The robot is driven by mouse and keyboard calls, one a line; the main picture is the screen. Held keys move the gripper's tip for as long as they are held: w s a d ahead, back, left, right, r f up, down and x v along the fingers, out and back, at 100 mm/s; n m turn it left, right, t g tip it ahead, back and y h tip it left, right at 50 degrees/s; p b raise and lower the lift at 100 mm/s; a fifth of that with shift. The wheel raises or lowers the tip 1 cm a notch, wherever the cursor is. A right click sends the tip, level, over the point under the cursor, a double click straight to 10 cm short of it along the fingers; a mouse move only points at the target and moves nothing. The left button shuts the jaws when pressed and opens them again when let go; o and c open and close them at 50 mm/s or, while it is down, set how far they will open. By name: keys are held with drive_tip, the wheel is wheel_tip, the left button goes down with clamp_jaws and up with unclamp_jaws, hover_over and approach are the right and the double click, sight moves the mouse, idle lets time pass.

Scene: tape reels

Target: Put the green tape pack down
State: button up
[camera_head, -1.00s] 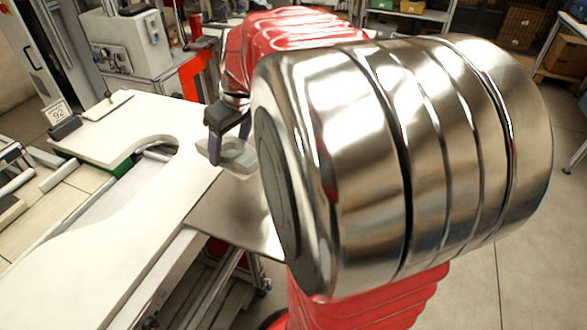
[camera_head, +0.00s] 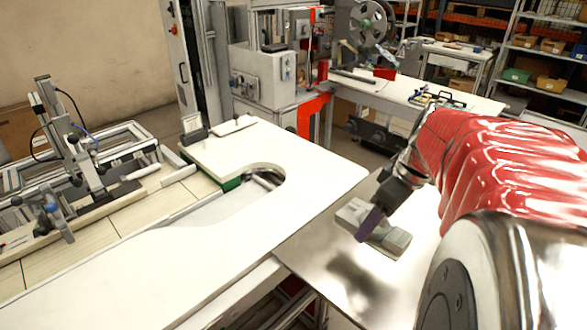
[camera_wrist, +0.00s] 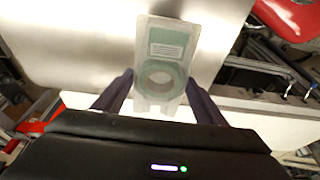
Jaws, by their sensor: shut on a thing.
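The green tape pack (camera_wrist: 165,48) is a clear, pale pack with a green label and a green tape ring inside, seen in the wrist view. My gripper (camera_wrist: 160,88) is shut on it, with one dark finger at each side of its near part. In the head view the pack (camera_head: 394,241) looks greyish and lies flat across my gripper (camera_head: 370,222), over the shiny metal plate (camera_head: 312,262). A dark blurred patch shows on the plate in front of the pack. I cannot tell whether the pack touches the plate.
A white worktop (camera_head: 190,248) with a rounded cut-out borders the plate on the left. A small stand (camera_head: 193,128) is at its back corner. Another white table (camera_head: 400,97) with a reel machine (camera_head: 370,30) stands behind. The plate's front part is clear.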

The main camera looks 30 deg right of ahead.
sight(386, 228)
drive_tip(key=shift+f, duration=2.65)
drive_tip(key=shift+f, duration=1.9)
drive_tip(key=o, duration=1.2)
drive_tip(key=v, duration=1.2)
drive_tip(key=shift+d, duration=0.1)
